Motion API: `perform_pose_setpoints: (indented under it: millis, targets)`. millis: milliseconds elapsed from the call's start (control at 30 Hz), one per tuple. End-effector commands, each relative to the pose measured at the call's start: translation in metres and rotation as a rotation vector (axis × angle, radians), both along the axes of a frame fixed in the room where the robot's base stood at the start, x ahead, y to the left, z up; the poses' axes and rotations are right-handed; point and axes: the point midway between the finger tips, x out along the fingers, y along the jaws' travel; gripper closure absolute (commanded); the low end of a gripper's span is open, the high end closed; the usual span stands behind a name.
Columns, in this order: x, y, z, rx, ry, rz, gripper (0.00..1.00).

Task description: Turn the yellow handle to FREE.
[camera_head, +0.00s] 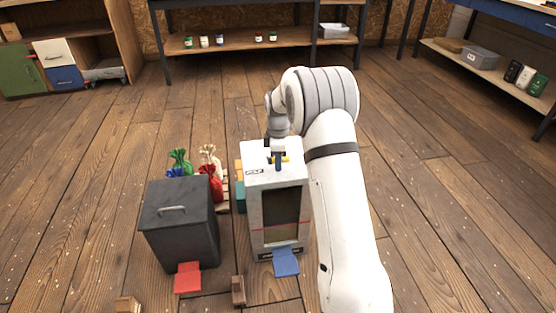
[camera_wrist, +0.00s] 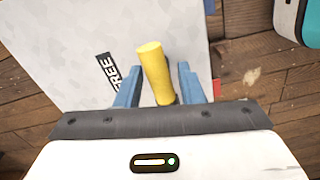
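The yellow handle (camera_wrist: 154,68) stands up from the pale top plate (camera_wrist: 75,45) in the wrist view. A black label (camera_wrist: 106,72) with white letters reading FREE lies to the left of the handle. My gripper (camera_wrist: 157,80) is open, with one blue finger on each side of the handle and a gap visible on both sides. The handle's base is partly hidden by my gripper.
A dark grey bin (camera_head: 180,228) with a lid handle and a red pedal (camera_head: 187,278) stands left of the machine. A blue pedal (camera_head: 286,262) is at the machine's foot. Several coloured sacks (camera_head: 210,182) are behind the bin. Shelves stand at the back; floor is open around.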

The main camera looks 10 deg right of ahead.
Motion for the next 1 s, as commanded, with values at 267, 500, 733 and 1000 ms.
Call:
perform_pose_setpoints:
  millis: [267, 500, 733, 1000]
  targets:
    - [-0.0001, 0.0005, 0.0001, 0.000, 0.000, 0.001, 0.88]
    - [-0.0001, 0.0009, 0.0001, 0.000, 0.000, 0.001, 1.00]
    - [-0.0003, 0.0014, 0.0018, 0.000, 0.002, -0.034, 1.00]
    - [-0.0004, 0.0018, 0.0043, 0.001, 0.003, -0.190, 1.00]
